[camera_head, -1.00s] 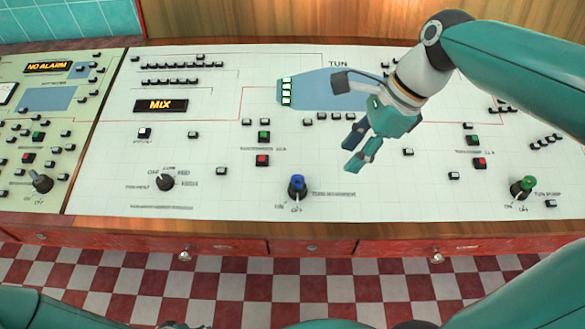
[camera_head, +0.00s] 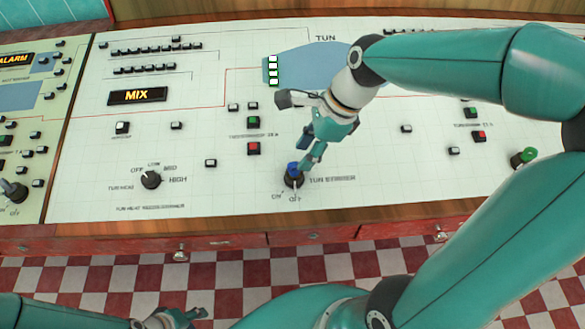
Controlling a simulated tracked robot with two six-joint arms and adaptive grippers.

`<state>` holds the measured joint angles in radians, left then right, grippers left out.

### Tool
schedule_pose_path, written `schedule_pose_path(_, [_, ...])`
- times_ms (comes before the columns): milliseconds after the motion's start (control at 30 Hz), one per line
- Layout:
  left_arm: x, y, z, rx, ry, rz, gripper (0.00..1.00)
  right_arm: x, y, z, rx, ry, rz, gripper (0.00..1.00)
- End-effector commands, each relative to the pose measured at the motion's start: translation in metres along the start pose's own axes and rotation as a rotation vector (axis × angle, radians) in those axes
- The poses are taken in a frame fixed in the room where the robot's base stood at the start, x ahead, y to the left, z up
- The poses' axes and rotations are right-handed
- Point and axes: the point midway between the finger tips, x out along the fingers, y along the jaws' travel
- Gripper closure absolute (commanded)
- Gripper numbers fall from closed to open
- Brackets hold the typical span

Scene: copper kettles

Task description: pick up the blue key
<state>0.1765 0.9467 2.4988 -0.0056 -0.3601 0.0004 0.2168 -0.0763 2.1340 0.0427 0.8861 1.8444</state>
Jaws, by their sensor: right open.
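The blue key (camera_head: 292,169) stands in a dark round switch (camera_head: 293,181) on the white control panel, at the label ON / OFF. My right gripper (camera_head: 308,155) is open, just above and to the right of the blue key. Its fingers point down at the key and overlap it in the picture; I cannot tell whether they touch it. My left gripper (camera_head: 172,318) is low at the bottom edge, over the floor, partly cut off, and its jaws cannot be made out.
A green key (camera_head: 524,156) stands far right on the panel, partly behind my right arm. A black dial (camera_head: 151,180) is to the left. A red button (camera_head: 253,148) and a green button (camera_head: 253,122) sit left of my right gripper. A wooden edge (camera_head: 180,222) runs along the front.

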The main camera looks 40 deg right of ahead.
Motion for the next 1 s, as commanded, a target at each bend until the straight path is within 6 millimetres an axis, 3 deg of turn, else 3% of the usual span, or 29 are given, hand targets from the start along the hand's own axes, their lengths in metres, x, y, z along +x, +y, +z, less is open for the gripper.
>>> schedule_pose_path(233, [0.001, 0.000, 0.000, 0.000, 0.000, 0.000, 0.60, 0.016, -0.002, 0.001, 0.001, 0.000, 0.002, 0.58])
schedule_pose_path(500, [0.002, -0.001, 0.000, 0.000, 0.000, 0.000, 0.60, 0.052, -0.007, 0.003, 0.001, 0.001, 0.003, 0.58])
schedule_pose_path(800, [0.002, -0.001, 0.000, 0.000, 0.000, 0.000, 0.60, 0.057, -0.008, 0.003, 0.002, 0.000, -0.001, 0.58])
schedule_pose_path(833, [0.002, -0.001, 0.000, 0.000, 0.000, 0.000, 0.60, 0.057, -0.008, 0.003, 0.002, 0.000, -0.001, 0.60])
schedule_pose_path(1000, [0.002, -0.001, 0.000, 0.000, 0.000, 0.000, 0.60, 0.057, -0.008, 0.003, 0.002, 0.000, -0.001, 0.88])
